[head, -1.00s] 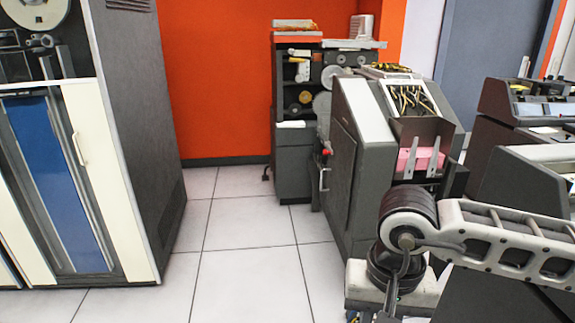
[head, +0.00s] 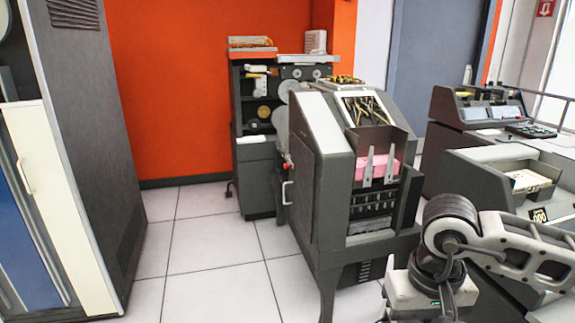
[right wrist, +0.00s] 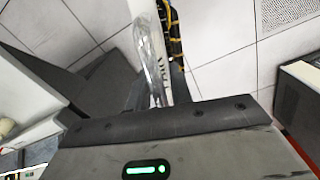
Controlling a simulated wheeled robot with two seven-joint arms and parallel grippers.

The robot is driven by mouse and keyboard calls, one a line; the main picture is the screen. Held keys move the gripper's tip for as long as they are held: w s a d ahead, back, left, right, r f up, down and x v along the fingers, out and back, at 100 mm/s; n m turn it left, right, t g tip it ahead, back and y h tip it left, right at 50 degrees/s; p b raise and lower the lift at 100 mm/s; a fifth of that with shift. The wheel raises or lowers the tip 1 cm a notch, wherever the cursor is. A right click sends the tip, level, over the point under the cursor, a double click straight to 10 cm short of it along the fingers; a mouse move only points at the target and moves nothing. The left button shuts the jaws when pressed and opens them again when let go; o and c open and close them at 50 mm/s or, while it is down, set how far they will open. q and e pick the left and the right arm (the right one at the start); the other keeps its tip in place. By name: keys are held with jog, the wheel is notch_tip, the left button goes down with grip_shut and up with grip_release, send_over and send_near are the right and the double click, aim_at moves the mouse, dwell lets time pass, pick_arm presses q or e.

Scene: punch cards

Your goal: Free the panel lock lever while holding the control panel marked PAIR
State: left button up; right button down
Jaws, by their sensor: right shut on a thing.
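My left gripper is not in view.
A tall grey cabinet (head: 90,130) stands at left. A dark shelf unit (head: 256,150) stands behind the machine against the orange wall. Desk-like machines (head: 480,110) line the right side. The tiled floor (head: 205,245) between the cabinet and the machine is clear.

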jog(key=shift+r, duration=0.15)
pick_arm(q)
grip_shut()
pick_arm(e)
jog(key=shift+f, duration=0.25)
jog(key=s+f, duration=0.3)
jog(key=f, duration=1.1)
jog(key=shift+s+f, duration=0.3)
jog(key=shift+s, duration=0.1)
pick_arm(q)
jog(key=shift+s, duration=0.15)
pick_arm(e)
jog(key=shift+s, duration=0.15)
